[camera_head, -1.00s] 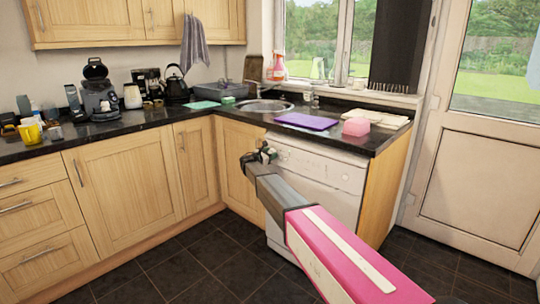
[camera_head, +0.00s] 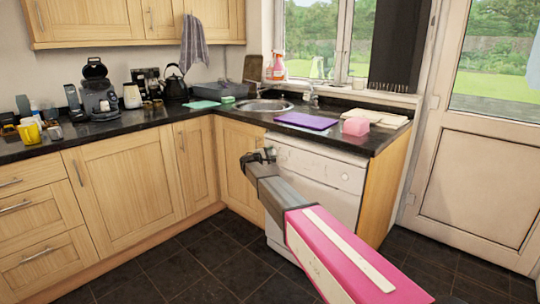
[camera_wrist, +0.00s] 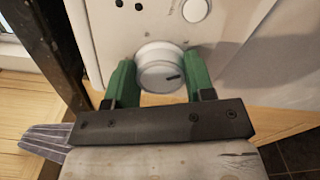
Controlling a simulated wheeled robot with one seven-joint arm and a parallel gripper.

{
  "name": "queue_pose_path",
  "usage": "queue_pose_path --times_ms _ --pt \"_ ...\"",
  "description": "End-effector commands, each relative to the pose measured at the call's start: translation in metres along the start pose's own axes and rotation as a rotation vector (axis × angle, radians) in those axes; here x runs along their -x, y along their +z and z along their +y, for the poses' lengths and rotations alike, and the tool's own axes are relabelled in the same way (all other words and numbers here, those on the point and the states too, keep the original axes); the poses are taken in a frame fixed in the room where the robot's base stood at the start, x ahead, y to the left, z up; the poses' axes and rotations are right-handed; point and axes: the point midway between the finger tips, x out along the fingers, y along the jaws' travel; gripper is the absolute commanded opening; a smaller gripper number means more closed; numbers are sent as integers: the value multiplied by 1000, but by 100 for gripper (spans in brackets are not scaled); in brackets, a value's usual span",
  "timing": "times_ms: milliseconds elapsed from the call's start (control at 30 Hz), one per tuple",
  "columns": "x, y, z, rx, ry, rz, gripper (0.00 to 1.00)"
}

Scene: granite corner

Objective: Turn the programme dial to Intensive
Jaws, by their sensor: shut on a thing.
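The programme dial (camera_wrist: 160,66) is a round white-grey knob on the white front panel of the dishwasher (camera_head: 318,185). A dark pointer mark on its face points to the right in the wrist view. My gripper (camera_wrist: 158,80) has its green fingers on either side of the dial and is shut on it. In the head view my gripper (camera_head: 258,157) is at the upper left of the dishwasher front and hides the dial. I cannot read any programme label around the dial.
A second round white knob (camera_wrist: 195,10) and small dark dots (camera_wrist: 138,5) are on the same panel. The worktop above holds a purple board (camera_head: 306,121) and a pink block (camera_head: 355,126). Wooden cupboards (camera_head: 240,165) stand to the left. The tiled floor in front is clear.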

Motion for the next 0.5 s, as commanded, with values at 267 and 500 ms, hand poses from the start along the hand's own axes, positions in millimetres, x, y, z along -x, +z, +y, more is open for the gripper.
queue_pose_path --times_ms 267,500 --pt "0 0 -2 -261 -1 1 25" --pt "0 0 -2 -489 -2 1 25"
